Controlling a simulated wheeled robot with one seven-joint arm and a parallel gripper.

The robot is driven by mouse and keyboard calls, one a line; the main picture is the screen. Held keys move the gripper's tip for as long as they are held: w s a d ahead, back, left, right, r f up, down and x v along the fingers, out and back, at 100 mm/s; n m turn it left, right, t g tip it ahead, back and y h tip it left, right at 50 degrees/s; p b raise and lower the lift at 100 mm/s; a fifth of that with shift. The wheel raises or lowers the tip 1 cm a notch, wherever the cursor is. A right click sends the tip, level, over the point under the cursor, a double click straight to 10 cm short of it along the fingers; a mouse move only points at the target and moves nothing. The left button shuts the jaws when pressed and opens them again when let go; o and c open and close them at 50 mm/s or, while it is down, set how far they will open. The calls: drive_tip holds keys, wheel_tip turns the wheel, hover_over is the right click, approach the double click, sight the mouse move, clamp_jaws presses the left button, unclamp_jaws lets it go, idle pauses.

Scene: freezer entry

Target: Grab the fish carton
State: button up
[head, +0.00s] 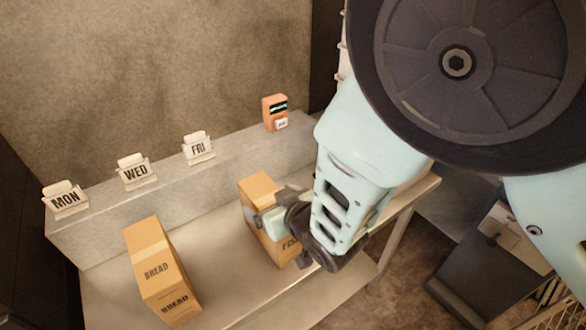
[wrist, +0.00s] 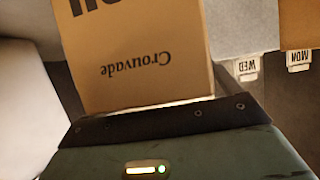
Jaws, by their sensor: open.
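The fish carton (head: 259,188) is a tan box standing on the bench in the head view, its printed "FIS" partly covered by my gripper. My gripper (head: 270,222) is open at the carton's right side, with one finger showing across its front face. In the wrist view the carton (wrist: 140,45) fills the upper middle, directly ahead of the palm, with "Crouvade" upside down and larger letters cut off at the top edge. I cannot tell whether the fingers touch it.
A bread carton (head: 158,265) stands to the left on the bench (head: 215,265). On the raised ledge behind are MON (head: 65,199), WED (head: 136,171) and FRI (head: 198,149) signs and an orange device (head: 275,111). Bare bench lies between the cartons.

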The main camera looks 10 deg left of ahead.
drive_tip(key=c, duration=1.8)
drive_tip(key=shift+r, duration=0.1)
clamp_jaws()
